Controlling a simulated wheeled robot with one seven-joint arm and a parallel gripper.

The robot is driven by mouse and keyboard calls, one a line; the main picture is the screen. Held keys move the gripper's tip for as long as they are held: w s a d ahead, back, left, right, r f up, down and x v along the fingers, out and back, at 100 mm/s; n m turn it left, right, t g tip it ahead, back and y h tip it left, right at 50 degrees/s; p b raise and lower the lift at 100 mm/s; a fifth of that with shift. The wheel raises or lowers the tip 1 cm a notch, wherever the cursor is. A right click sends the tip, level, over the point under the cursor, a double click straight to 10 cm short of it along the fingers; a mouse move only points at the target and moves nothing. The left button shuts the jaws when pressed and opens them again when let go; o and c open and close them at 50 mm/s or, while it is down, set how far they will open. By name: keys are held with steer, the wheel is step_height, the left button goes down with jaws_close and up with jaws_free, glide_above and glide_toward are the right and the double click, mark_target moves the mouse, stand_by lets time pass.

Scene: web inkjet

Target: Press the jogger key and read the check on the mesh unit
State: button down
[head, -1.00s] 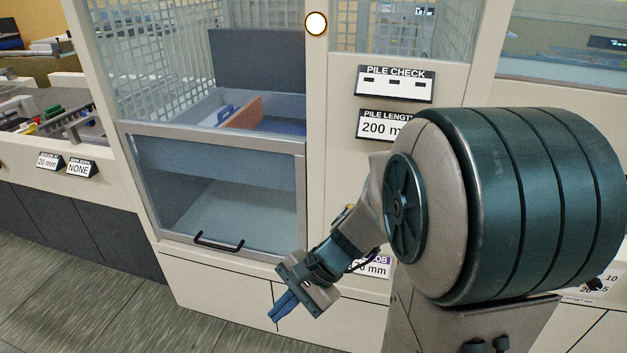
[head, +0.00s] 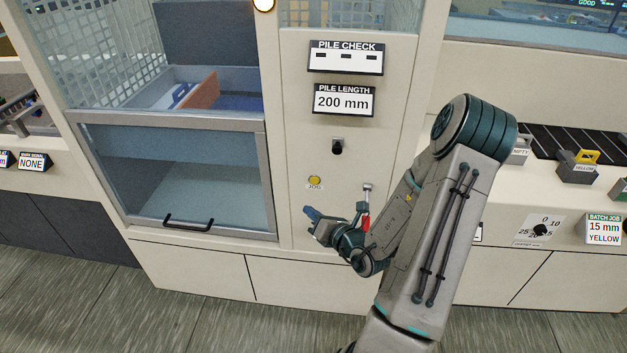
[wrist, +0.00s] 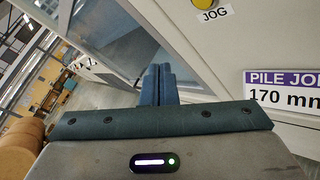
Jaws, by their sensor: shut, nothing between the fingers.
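The jogger key is a round yellow button (head: 314,181) labelled JOG on the cream front panel of the mesh unit. It also shows at the top of the wrist view (wrist: 208,10). My gripper (head: 310,213) is shut and empty, below the button and apart from it. In the wrist view its blue fingertips (wrist: 158,72) are together, with the button up and to the right. The PILE CHECK display (head: 346,57) shows three short dashes. Below it, the PILE LENGTH display (head: 343,100) reads 200 mm. A PILE JOB sign (wrist: 283,88) reads 170 mm in the wrist view.
A black switch (head: 337,147) sits above the button. A red-handled lever (head: 366,205) stands by my wrist. A lamp (head: 264,4) glows above.

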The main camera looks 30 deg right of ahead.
mark_target(310, 181)
steer(key=shift+w, duration=0.1)
steer(key=shift+w+d, duration=0.8)
steer(key=shift+w, duration=0.4)
steer(key=shift+w+d, duration=0.8)
steer(key=shift+w, duration=0.35)
steer(key=shift+w+d, duration=0.8)
steer(key=shift+w, duration=0.4)
steer(key=shift+w, duration=0.1)
steer(key=shift+w+d+p, duration=0.2)
steer(key=shift+d+p, duration=0.05)
steer(key=shift+p, duration=0.05)
steer(key=shift+w+d, duration=0.25)
steer(key=shift+w, duration=0.1)
steer(key=shift+s+a, duration=0.1)
steer(key=shift+s, duration=0.05)
stand_by(0.4)
steer(key=shift+s+a, duration=0.4)
steer(key=shift+s, duration=0.2)
steer(key=shift+s+a, duration=0.7)
steer(key=shift+s, duration=0.35)
steer(key=shift+s+a, duration=0.7)
steer(key=shift+s, duration=0.3)
